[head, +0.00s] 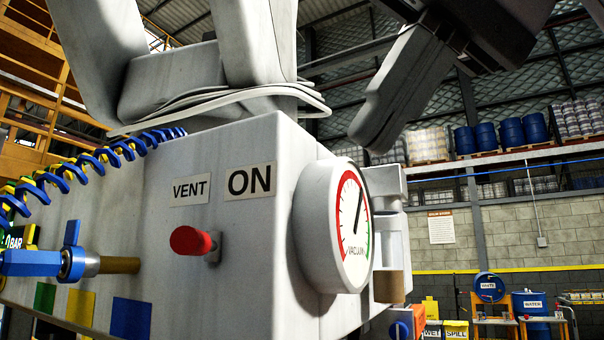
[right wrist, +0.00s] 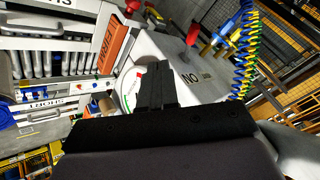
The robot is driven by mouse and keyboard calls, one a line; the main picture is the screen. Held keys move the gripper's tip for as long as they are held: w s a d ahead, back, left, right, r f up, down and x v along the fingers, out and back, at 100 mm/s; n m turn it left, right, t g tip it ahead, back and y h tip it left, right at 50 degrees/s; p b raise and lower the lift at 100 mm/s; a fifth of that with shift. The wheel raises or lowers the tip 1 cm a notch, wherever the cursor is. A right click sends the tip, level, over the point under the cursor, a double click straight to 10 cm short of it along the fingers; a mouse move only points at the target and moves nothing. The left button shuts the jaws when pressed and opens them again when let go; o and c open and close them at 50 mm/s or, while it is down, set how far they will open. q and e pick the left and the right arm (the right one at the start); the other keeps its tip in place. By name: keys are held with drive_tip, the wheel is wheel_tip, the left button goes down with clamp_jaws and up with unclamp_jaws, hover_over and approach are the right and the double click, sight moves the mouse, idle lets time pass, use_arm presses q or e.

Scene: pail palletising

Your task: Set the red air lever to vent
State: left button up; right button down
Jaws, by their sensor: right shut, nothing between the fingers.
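The red air lever (head: 192,240) sticks out from the side of a grey housing (head: 255,275). Its red knob lies below the VENT label (head: 190,190), left of its small metal mount; the ON label (head: 250,181) is up and to the right. I cannot tell for sure which setting it is at. My right gripper (head: 366,140) is shut and empty, above and right of the gauge, well apart from the lever. In the right wrist view the shut fingers (right wrist: 156,88) overlap the gauge's edge, and the lever (right wrist: 193,34) shows beyond, upper right. My left gripper is not in view.
A round vacuum gauge (head: 354,218) juts from the housing between my right gripper and the lever; its needle points nearly straight up. A blue valve (head: 72,252) and coiled blue and yellow hoses (head: 90,160) are left of the lever. Shelves with blue drums (head: 510,132) stand far behind.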

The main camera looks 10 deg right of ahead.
sight(200, 244)
drive_tip(key=b+x, duration=0.1)
drive_tip(key=x, duration=0.9)
drive_tip(key=shift+d, duration=0.1)
drive_tip(key=a, duration=0.1)
drive_tip(key=a+r+p, duration=0.1)
drive_tip(key=a, duration=0.1)
drive_tip(key=shift+w+a+r, duration=0.1)
drive_tip(key=shift+a, duration=0.35)
